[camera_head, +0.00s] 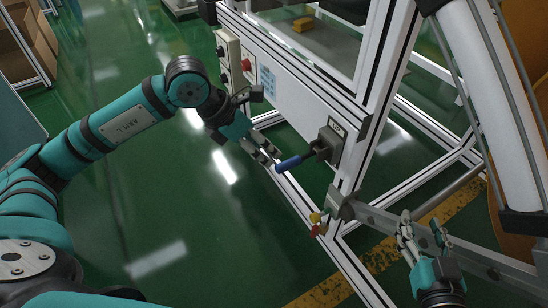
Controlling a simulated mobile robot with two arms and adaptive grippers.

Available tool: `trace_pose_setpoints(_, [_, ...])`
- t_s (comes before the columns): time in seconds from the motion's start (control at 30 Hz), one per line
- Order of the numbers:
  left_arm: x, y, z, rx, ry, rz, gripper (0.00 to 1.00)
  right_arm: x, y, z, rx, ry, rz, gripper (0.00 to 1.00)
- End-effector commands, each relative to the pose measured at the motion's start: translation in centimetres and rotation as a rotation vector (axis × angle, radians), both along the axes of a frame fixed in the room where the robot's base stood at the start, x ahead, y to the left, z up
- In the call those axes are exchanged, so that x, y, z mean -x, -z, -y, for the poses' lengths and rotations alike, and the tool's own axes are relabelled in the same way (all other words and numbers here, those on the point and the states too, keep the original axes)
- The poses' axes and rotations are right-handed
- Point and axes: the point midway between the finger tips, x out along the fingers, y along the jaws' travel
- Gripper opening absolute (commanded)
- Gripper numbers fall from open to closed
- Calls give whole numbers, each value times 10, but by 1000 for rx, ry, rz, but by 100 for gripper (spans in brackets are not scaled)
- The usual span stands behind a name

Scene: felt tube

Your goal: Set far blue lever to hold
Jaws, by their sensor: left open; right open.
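A lever with a blue grip (290,163) sticks out to the left from a dark box (330,144) on the white machine frame. My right gripper (422,222) is open and empty at the lower right, in front of a grey rail. No other blue lever is visible.
Small red and yellow parts (318,224) sit on the frame below the lever. A metal rail (460,250) crosses the lower right. Green floor (190,220) lies open at left.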

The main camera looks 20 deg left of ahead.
Motion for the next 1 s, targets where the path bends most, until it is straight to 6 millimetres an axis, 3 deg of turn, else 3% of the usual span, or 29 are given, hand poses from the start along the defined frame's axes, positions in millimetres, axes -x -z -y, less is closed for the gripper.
trace_pose_setpoints(0.23, [7, -21, -11, -1, 0, 0, 46, 0, 0, 0, 0, 0, 0, 46])
trace_pose_setpoints(0.77, [8, -21, -10, 4, 2, -1, 46, 0, 0, 0, 0, 0, 0, 46])
trace_pose_setpoints(0.87, [14, -19, 6, 59, 28, -15, 46, 0, 0, 0, 0, 0, 0, 46])
trace_pose_setpoints(0.97, [30, -19, 47, 218, 89, -51, 46, 0, 0, 0, 0, 0, 0, 46])
trace_pose_setpoints(1.0, [41, -22, 70, 318, 118, -75, 46, 0, 0, 0, 0, 0, 0, 46])
